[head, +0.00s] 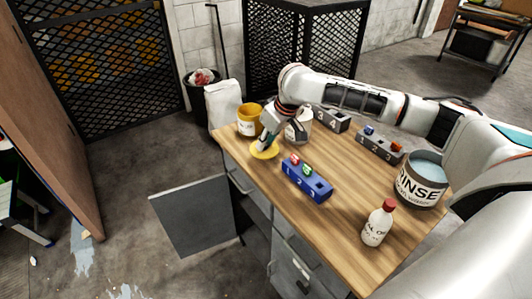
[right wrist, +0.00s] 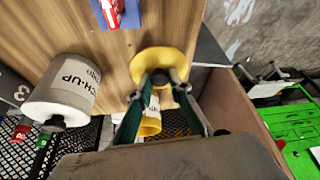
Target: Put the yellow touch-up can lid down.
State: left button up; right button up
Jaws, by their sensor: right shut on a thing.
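The yellow lid (head: 264,150) is a round disc with a dark knob, by the left edge of the wooden table. My right gripper (head: 263,140) comes down over it. In the right wrist view, the fingertips (right wrist: 161,80) close on the lid's knob, and the yellow lid (right wrist: 160,58) shows beyond them. I cannot tell whether the lid touches the tabletop or hangs just above it. The yellow can (head: 247,120) stands open behind the lid at the table's back-left corner; part of it (right wrist: 150,125) shows between the fingers. My left gripper is not in view.
A blue numbered block (head: 307,182) lies right of the lid. A RINSE can (head: 420,183) and a red-capped bottle (head: 376,226) stand at the right. Bare wood (head: 345,205) lies between.

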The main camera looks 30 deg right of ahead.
aim_at(267, 150)
notch_tip(267, 150, down, 4)
jog(key=shift+f+b, duration=0.2)
jog(key=shift+b, duration=0.15)
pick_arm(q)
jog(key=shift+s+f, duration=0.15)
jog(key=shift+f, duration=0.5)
pick_arm(e)
jog(key=shift+r, duration=0.1)
jog(key=shift+p, duration=0.8)
jog(key=o, duration=1)
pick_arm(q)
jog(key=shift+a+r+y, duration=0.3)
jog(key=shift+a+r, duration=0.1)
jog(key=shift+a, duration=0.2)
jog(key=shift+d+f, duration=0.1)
